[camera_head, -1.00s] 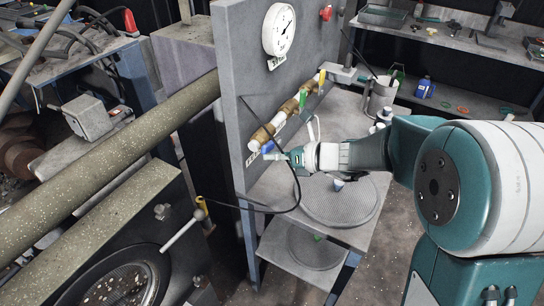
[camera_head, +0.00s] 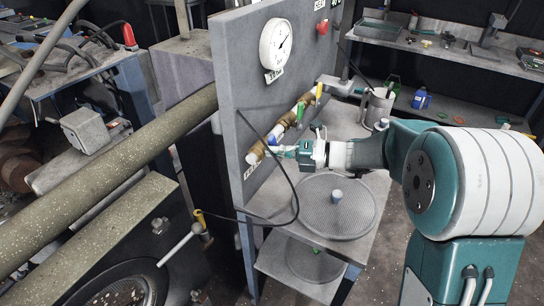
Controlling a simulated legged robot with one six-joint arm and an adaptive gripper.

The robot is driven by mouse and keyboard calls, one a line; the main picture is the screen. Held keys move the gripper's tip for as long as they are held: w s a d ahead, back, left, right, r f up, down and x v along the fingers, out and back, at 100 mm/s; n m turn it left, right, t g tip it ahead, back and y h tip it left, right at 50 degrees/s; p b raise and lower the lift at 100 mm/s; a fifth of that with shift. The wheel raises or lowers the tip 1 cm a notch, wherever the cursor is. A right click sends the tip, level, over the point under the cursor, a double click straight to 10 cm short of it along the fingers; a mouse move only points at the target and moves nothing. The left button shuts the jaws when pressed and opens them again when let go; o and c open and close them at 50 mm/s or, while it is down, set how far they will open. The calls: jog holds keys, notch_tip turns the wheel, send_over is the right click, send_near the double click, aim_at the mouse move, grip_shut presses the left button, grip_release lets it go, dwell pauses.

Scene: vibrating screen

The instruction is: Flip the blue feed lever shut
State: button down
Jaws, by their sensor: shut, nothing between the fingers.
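The blue feed lever (camera_head: 272,140) shows as a small blue patch at the lowest, nearest valve of a brass-and-white pipe (camera_head: 284,123) on the grey panel. Its exact angle is hard to tell at this size. My gripper (camera_head: 281,149) is shut and empty, its tips pointing left at the panel, just below and right of the blue lever. I cannot tell whether the tips touch it. A green lever (camera_head: 299,112) and a yellow lever (camera_head: 318,90) stand farther up the same pipe.
The grey panel (camera_head: 236,75) carries a round gauge (camera_head: 278,45) and a red knob (camera_head: 322,28). A thin black cable (camera_head: 288,180) loops near my gripper. A round mesh screen (camera_head: 335,220) with a small cylinder (camera_head: 337,197) lies below my arm. A metal mug (camera_head: 378,106) stands behind.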

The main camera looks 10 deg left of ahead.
jog(key=shift+w+d+r+m+y, duration=0.3)
jog(key=shift+w+m, duration=0.25)
jog(key=shift+m, duration=0.25)
jog(key=shift+w+r, duration=0.1)
